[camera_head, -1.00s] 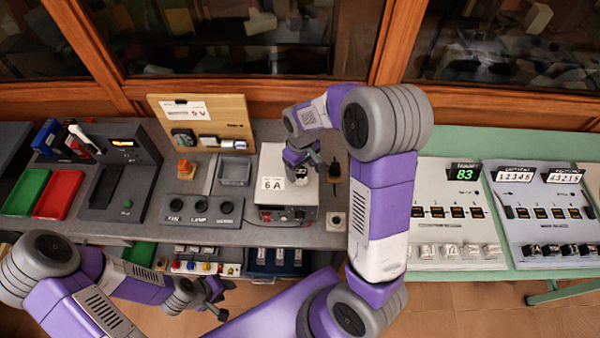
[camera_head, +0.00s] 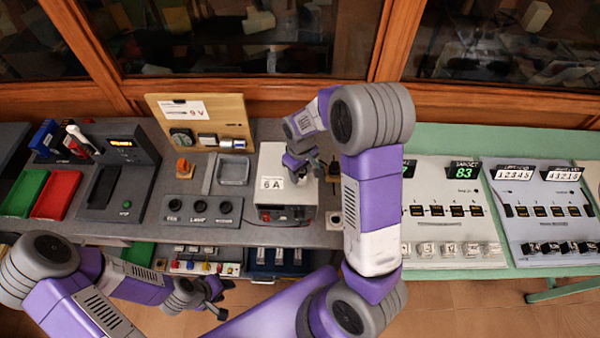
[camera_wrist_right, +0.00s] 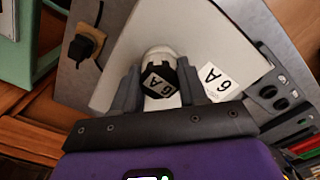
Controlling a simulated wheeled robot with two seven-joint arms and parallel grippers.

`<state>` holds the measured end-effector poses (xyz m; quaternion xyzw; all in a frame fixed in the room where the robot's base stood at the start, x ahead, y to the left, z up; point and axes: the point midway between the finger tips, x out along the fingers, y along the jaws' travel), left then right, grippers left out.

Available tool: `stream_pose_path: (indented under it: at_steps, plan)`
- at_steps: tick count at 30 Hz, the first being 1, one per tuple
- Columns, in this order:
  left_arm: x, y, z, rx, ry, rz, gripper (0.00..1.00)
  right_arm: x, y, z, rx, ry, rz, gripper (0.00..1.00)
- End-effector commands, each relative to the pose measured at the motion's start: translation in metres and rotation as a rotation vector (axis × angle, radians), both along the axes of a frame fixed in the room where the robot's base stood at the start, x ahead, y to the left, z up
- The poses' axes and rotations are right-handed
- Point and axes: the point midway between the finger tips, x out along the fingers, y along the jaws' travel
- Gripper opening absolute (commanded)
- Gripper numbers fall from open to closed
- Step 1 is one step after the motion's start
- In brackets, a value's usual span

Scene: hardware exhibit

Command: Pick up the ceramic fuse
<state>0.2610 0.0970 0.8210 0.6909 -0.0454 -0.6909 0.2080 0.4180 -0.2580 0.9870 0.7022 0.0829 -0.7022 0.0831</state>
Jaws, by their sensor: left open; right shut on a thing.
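In the head view my right gripper (camera_head: 300,172) is over the light grey box (camera_head: 269,160) with a "6 A" label; the fuse is mostly hidden there. I cannot tell whether the fuse touches the box. My left gripper (camera_head: 214,302) is open and empty, low in front of the grey bench.
The grey bench also bears a wooden panel (camera_head: 228,107) marked "9 V", a small grey tray (camera_head: 234,170), a row of knobs (camera_head: 200,206), and red (camera_head: 55,193) and green bins (camera_head: 22,192). A green table (camera_head: 450,140) with counter panels stands at the right.

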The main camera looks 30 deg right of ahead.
Motion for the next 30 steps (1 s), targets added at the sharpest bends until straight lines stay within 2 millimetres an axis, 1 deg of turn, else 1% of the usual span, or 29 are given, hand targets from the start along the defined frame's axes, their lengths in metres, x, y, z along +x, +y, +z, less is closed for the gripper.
stream_pose_path:
  at_steps: [5, 8, 15, 19, 21, 24, 30]
  plan:
    - [0.000, 0.000, 0.001, 0.000, 0.000, 0.000, 0.43, 0.001, 0.000, 0.006, 0.000, -0.002, 0.000, 0.13]
    - [0.000, 0.000, 0.002, 0.000, 0.000, 0.000, 0.43, 0.001, 0.000, 0.020, 0.000, -0.005, 0.000, 0.13]
    - [0.000, 0.000, 0.007, 0.000, 0.000, 0.000, 0.43, 0.001, 0.000, 0.070, 0.001, -0.006, 0.001, 0.13]
    - [0.000, 0.000, 0.009, 0.000, 0.000, 0.000, 0.43, 0.001, 0.000, 0.089, 0.001, -0.003, 0.000, 0.13]
    - [0.000, 0.000, 0.009, 0.000, 0.000, 0.000, 0.43, 0.001, 0.000, 0.096, 0.001, -0.003, 0.000, 0.13]
    - [0.000, 0.000, 0.009, 0.000, 0.000, 0.000, 0.43, 0.000, 0.000, 0.100, 0.000, -0.001, 0.000, 0.13]
    - [0.000, 0.000, 0.009, 0.000, 0.000, 0.000, 0.43, 0.000, 0.000, 0.100, 0.000, 0.000, 0.000, 0.13]
